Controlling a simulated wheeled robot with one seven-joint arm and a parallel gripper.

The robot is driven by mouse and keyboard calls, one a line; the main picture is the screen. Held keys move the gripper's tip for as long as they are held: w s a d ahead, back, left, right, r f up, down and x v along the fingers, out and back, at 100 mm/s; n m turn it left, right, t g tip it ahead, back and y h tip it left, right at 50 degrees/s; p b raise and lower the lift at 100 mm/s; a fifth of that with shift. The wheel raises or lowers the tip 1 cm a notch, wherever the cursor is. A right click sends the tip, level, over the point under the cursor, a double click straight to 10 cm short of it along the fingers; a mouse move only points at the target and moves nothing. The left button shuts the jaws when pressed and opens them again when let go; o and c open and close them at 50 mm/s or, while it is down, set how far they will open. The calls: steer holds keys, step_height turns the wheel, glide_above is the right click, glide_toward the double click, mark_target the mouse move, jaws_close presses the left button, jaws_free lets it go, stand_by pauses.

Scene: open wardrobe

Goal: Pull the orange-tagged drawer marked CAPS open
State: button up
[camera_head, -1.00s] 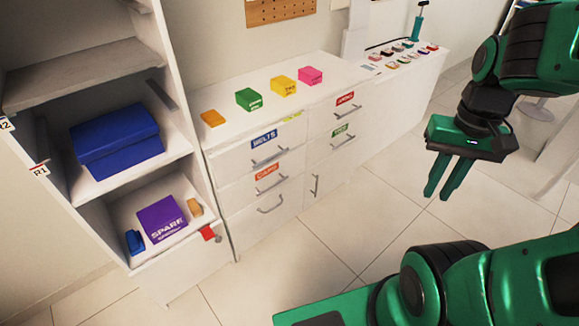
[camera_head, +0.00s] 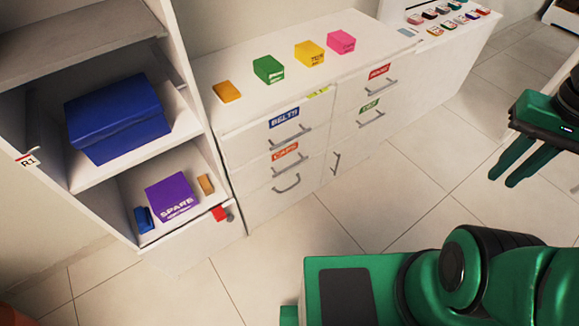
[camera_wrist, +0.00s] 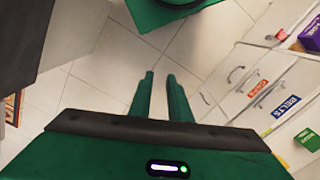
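The CAPS drawer (camera_head: 294,168) with its orange tag (camera_head: 285,154) is in the left column of the white cabinet, under the blue-tagged BELTS drawer (camera_head: 270,135). It looks shut, with a grey bar handle (camera_head: 290,166) on its front. In the wrist view the orange tag (camera_wrist: 257,88) shows at the right. My gripper (camera_head: 500,179) is at the right edge of the head view, well apart from the drawer, over the floor. In the wrist view my gripper (camera_wrist: 163,76) has two green fingers with a narrow gap between them and nothing in it.
A tall shelf unit with a blue box (camera_head: 117,117) and a purple SPARE box (camera_head: 169,196) stands left of the cabinet. Small coloured boxes (camera_head: 268,69) stand on the cabinet top. Tiled floor (camera_head: 400,200) in front of the drawers is clear.

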steer(key=w+f+n+g+y, duration=0.1)
steer(key=w+f, duration=0.2)
steer(key=w, duration=0.4)
steer(key=w+f+n, duration=0.2)
steer(key=w+f, duration=0.2)
steer(key=w, duration=0.3)
steer(key=t+y, duration=0.4)
steer(key=y, duration=1.1)
glide_toward(291, 166)
steer(key=shift+m, duration=0.3)
steer(key=x, duration=1)
steer(key=shift+w+d+f, duration=0.1)
steer(key=shift+w+f, duration=0.05)
steer(key=shift+f, duration=0.2)
